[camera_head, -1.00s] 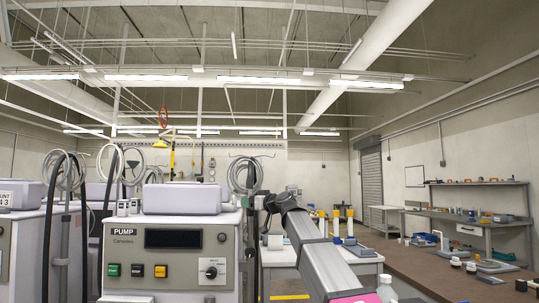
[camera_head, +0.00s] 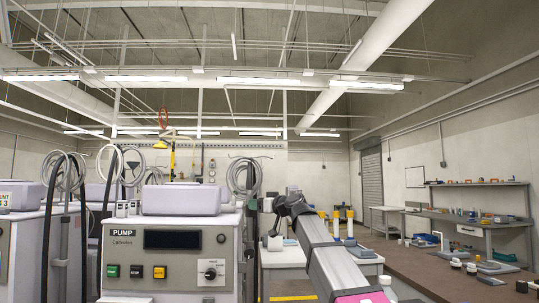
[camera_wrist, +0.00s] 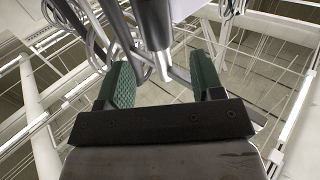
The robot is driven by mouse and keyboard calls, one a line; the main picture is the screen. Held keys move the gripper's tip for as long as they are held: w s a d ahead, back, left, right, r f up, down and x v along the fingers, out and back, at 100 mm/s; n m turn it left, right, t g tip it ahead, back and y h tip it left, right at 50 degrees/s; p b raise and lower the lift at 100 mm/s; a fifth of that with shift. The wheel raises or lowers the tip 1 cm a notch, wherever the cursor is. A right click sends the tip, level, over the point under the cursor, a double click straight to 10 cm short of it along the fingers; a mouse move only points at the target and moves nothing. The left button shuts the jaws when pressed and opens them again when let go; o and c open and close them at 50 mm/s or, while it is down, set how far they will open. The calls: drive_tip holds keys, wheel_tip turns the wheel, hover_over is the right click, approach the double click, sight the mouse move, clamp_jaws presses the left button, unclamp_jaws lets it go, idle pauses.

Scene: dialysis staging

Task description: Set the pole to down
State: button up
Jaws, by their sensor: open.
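The pole (camera_head: 249,235) stands upright at the right side of the pump cabinet (camera_head: 170,265), with coiled grey tubing (camera_head: 244,176) at its top. In the wrist view, a grey and dark pole section (camera_wrist: 154,25) reaches down from the top, in line with the gap between the fingers. My gripper (camera_wrist: 162,65) is open, its two green-padded fingers apart. I cannot tell whether either finger touches the pole. In the head view my dark wrist (camera_head: 288,204) is just right of the pole; the fingertips are hard to make out there.
The pump's front has a black display, coloured buttons and a dial (camera_head: 210,270). A brown workbench (camera_head: 450,270) with small items runs along the right. Other poles with coiled tubing (camera_head: 62,172) stand at the left.

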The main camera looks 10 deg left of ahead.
drive_tip(key=x, duration=0.8)
wheel_tip(320, 180, up, 14)
drive_tip(key=v, duration=1.2)
drive_tip(key=shift+s+d+r, duration=0.1)
drive_tip(key=shift+d+r, duration=0.05)
drive_tip(key=shift+r, duration=1.15)
drive_tip(key=shift+s+d+r, duration=0.1)
drive_tip(key=shift+d+r, duration=0.1)
drive_tip(key=shift+r, duration=1.15)
wheel_tip(320, 180, down, 8)
drive_tip(key=x, duration=1.2)
